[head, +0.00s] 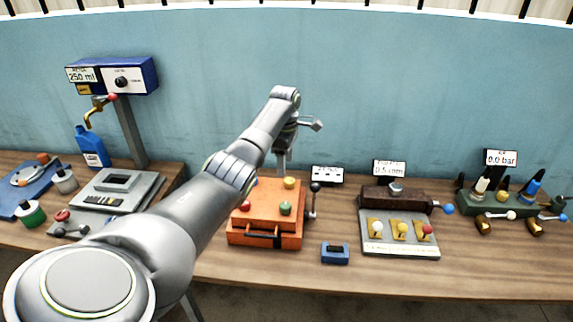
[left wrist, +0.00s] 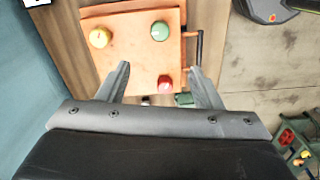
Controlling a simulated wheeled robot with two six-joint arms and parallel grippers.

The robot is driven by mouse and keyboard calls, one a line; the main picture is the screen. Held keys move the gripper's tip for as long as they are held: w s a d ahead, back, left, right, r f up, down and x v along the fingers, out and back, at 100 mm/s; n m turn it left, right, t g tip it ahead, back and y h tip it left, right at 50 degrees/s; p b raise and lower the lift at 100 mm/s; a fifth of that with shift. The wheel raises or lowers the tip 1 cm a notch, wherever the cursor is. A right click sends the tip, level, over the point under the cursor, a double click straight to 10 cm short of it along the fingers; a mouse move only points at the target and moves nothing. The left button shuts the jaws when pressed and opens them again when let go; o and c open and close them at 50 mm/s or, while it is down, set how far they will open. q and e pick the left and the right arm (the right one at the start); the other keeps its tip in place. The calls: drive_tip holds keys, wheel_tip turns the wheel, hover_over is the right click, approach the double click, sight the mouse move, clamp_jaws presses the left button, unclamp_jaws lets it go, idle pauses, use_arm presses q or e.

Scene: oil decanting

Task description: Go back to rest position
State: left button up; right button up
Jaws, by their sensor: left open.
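My left arm reaches in from the lower left of the head view, across the bench to the orange box (head: 262,215). In the left wrist view the orange box (left wrist: 125,50) shows a yellow knob (left wrist: 99,38), a green knob (left wrist: 160,31) and a red knob (left wrist: 165,83). The gripper appears above the box and apart from it. In the head view the arm hides part of the bench. My right gripper is in neither view.
On the wooden bench (head: 330,280) stand a blue dispenser (head: 135,75) with a blue bottle (head: 92,148) at left, a small blue box (head: 335,253), a grey three-switch unit (head: 400,245) and a green rack (head: 480,205) at right. A blue wall (head: 400,80) stands behind.

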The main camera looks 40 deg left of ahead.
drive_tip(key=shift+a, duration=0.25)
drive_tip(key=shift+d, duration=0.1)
